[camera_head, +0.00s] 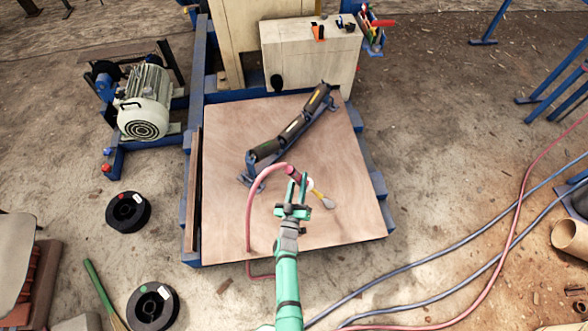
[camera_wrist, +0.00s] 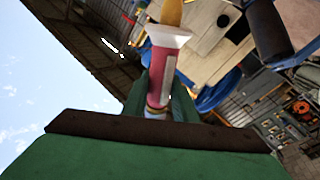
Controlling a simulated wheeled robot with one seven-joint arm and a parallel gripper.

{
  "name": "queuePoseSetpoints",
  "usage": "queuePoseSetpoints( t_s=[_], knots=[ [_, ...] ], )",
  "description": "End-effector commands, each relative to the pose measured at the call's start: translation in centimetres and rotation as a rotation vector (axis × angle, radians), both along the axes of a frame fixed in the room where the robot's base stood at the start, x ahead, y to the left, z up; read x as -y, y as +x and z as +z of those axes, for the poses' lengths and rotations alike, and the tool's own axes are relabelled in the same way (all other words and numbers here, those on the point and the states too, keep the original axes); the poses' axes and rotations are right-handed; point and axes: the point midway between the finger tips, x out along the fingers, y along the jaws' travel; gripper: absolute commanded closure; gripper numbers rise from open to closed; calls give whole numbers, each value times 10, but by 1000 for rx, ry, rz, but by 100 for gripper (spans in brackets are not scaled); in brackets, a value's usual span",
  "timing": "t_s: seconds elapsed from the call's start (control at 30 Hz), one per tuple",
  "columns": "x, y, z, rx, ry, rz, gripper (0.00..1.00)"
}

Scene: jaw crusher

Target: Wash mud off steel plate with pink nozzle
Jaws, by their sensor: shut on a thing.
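My gripper (camera_head: 298,184) is shut on the pink nozzle (camera_head: 293,171), above the near part of a broad brown plate (camera_head: 225,150). I take this plate for the steel plate; its colour is even and I cannot tell mud from bare surface. In the wrist view the pink nozzle (camera_wrist: 163,75) stands between the green fingers, with its white flared mouth pointing away. An orange-yellow piece (camera_wrist: 171,12) lies in line with the mouth; I cannot tell whether it is joined. A pink hose (camera_head: 250,195) loops left from the nozzle and down past the plate's front edge.
A dark roller bar (camera_head: 292,131) lies diagonally across the plate, just beyond my gripper. A blue frame (camera_head: 369,165) borders the plate. A motor (camera_head: 146,103) stands at left, a cream box (camera_head: 312,56) behind. Black spools (camera_head: 128,211) and hoses (camera_head: 455,245) lie on the ground.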

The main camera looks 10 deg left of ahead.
Motion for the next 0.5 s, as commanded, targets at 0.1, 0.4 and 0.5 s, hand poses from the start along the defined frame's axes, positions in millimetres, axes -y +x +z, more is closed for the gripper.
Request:
queuePoseSetpoints(
  t_s=[0.1, 0.4, 0.5],
  knots=[
    [-18, 22, 7, 15, -34, -5, 100],
    [-28, 38, 12, 25, -70, -14, 100],
    [-23, 39, 12, 26, -68, -15, 100]
  ],
)
